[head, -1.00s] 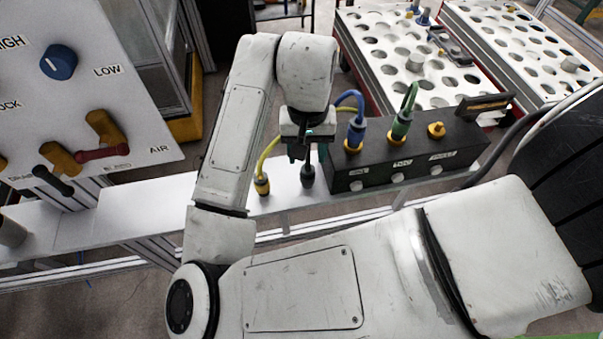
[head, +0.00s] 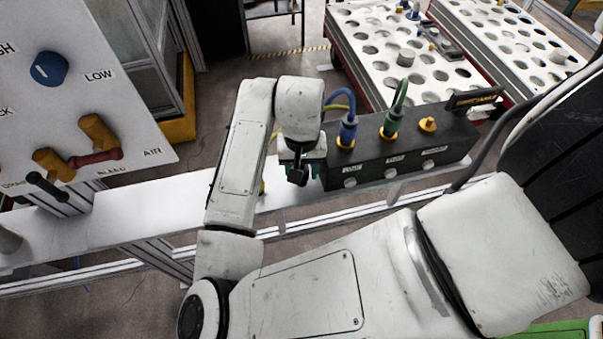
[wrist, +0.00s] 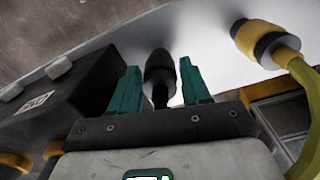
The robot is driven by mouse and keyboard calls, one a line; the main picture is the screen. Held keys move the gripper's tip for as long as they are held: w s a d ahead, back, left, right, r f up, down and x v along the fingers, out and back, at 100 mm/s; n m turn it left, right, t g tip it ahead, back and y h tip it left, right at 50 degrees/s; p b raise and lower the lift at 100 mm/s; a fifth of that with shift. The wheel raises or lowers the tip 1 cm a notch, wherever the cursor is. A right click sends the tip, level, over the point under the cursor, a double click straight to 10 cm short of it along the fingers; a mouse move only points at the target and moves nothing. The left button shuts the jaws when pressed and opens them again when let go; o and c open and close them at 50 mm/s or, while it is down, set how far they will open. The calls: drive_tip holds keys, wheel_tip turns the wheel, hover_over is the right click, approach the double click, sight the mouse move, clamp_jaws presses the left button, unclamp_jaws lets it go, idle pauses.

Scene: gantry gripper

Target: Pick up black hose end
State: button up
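The black hose end (wrist: 160,68) is between the two green fingers of my gripper (wrist: 160,75) in the wrist view. A narrow light gap shows on each side of it, so the fingers look open around it, not closed on it. In the head view the black hose end (head: 298,176) shows at my gripper (head: 303,172), low over the white shelf, just left of the black connector box. Its lower tip and any contact with the shelf are hard to make out.
The black connector box (head: 385,172) with blue and green plugs stands close on the right. A yellow hose end (wrist: 262,42) stands on the white shelf (head: 130,218) on the other side. A panel with valves (head: 95,85) is at the left.

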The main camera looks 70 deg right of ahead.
drive_tip(key=c, duration=0.7)
drive_tip(key=shift+o, duration=0.2)
